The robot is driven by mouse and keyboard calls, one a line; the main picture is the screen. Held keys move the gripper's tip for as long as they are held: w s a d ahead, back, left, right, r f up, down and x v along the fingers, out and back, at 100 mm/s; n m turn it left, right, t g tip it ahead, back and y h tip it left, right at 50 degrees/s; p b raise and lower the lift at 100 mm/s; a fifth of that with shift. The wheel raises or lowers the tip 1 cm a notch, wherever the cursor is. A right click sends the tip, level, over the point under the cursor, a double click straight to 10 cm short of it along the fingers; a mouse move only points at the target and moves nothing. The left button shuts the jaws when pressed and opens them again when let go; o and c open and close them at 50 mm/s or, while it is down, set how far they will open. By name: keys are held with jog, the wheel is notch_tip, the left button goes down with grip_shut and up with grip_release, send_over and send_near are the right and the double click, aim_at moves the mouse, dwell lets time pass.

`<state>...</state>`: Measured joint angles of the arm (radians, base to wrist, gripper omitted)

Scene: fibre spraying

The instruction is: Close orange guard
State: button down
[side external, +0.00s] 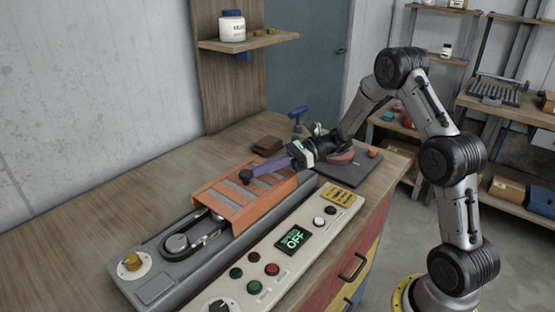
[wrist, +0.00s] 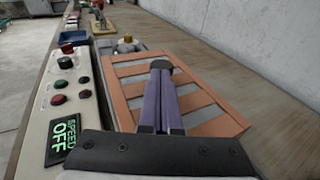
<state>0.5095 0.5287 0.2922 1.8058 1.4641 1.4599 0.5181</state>
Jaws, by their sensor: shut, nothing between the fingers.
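The orange guard (side external: 262,208) is a slatted cover over the rear part of the grey machine bed (side external: 150,270). The black belt and pulley (side external: 180,243) show uncovered beyond its near left edge. The guard also fills the middle of the wrist view (wrist: 122,71). A black round knob (side external: 245,176) stands at the guard's upper left; in the wrist view it shows at my fingertips (wrist: 161,64). My gripper (side external: 257,172) has purple fingers, pressed together and empty, reaching over the guard beside the knob. I cannot tell whether they touch it.
A control panel (side external: 290,255) with buttons and a display reading OFF runs along the machine's front side. A yellow knob (side external: 132,261) is at the near end. A dark mat (side external: 355,172) and brown block (side external: 267,145) lie behind. The left table area is clear.

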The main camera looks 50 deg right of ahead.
aim_at(217, 212)
jog(key=a, duration=1.5)
jog(key=shift+a, duration=0.3)
jog(key=shift+d+r, duration=0.1)
